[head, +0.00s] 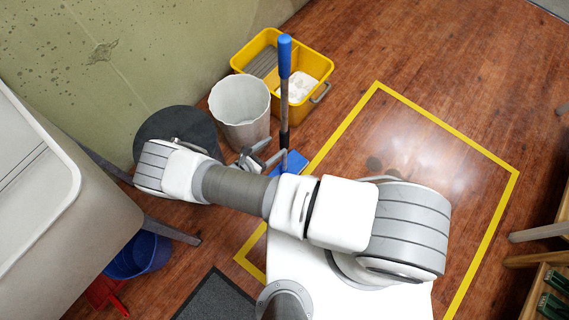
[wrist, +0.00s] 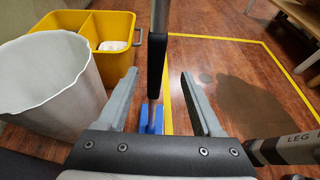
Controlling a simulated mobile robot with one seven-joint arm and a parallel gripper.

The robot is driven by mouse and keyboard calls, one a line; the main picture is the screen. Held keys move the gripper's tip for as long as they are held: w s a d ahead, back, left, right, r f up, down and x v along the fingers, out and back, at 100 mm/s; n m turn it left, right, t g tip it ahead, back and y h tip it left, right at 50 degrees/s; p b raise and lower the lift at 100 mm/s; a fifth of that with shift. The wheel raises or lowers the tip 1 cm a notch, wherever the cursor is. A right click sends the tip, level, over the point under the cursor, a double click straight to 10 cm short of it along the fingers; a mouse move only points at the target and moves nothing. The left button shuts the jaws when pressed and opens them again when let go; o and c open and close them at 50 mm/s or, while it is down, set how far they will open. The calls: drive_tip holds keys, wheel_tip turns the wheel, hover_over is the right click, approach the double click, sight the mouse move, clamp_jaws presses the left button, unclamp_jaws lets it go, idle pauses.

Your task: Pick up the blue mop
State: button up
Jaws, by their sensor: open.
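The blue mop stands upright, with its blue grip (head: 285,57) at the top of a grey pole and its flat blue head (head: 291,161) on the floor. In the wrist view its black lower shaft (wrist: 156,62) shows in the gap between my fingers, with the blue head (wrist: 151,118) below. My gripper (head: 271,152) is open beside the lower shaft, low above the floor. In the wrist view both fingers (wrist: 159,78) are apart with the shaft touching neither. I cannot tell how deep the shaft lies between them. My arm partly hides the mop head in the head view.
A white bin (head: 240,110) stands left of the mop, and a yellow bucket (head: 312,98) stands behind it. A round dark object (head: 175,128) is by the wall. A white sink or tub (head: 40,190) is at left, with a blue bucket (head: 140,257) below.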

sight(282, 141)
drive_tip(key=x, duration=0.5)
drive_tip(key=shift+f+b, duration=0.1)
drive_tip(key=shift+b, duration=0.25)
drive_tip(key=shift+w+a+b+x, duration=0.15)
drive_tip(key=shift+b+x, duration=0.25)
drive_tip(key=shift+x, duration=0.95)
drive_tip(key=shift+w+a+b+x, duration=0.15)
drive_tip(key=shift+b+x, duration=0.25)
drive_tip(key=shift+x, duration=0.95)
drive_tip(key=shift+s, duration=0.1)
clamp_jaws()
